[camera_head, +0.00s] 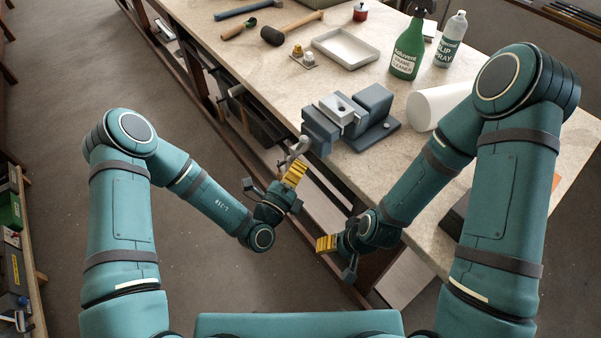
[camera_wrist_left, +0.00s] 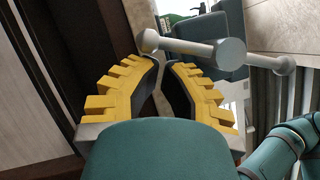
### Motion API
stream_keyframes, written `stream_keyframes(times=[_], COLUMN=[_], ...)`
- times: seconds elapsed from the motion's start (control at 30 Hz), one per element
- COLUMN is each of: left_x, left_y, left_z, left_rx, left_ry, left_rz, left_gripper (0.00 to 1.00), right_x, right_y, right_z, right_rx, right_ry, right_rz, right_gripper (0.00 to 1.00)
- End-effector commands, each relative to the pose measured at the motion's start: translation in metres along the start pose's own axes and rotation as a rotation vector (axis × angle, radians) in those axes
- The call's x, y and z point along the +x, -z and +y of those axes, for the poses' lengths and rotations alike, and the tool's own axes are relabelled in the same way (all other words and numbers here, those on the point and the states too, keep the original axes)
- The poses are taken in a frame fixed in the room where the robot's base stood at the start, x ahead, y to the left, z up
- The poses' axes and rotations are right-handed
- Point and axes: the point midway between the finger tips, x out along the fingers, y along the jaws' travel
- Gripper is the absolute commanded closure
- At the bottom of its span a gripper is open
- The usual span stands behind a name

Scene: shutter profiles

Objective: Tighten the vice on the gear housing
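The grey-blue vice (camera_head: 320,128) is mounted near the bench's front edge. A light grey block with a round hole, apparently the gear housing (camera_head: 341,107), sits between its jaws. The vice's grey handle bar (camera_head: 297,147) sticks out past the edge; in the left wrist view the bar (camera_wrist_left: 190,47) crosses the screw head, with a ball at each end. My left gripper (camera_head: 291,175) is just below the handle. In the wrist view its yellow fingers (camera_wrist_left: 162,68) show a narrow gap, with the bar's left end near the tips; contact is unclear. My right gripper (camera_head: 326,243) hangs low, away from the vice.
Open floor lies to the left.

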Motion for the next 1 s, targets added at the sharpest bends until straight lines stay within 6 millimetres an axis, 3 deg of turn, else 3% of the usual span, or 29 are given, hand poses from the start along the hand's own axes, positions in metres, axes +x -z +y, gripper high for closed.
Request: stream_keyframes(times=[1.0], left_x=[0.0029], left_y=[-0.0073], left_z=[0.0042], left_rx=[0.116], left_ry=[0.053], left_rz=[-0.002], left_gripper=[1.0], right_x=[-0.0026], right_y=[-0.0003], right_z=[-0.001], right_rx=[0.0], right_ry=[0.0], right_rz=[-0.001], right_gripper=[0.38])
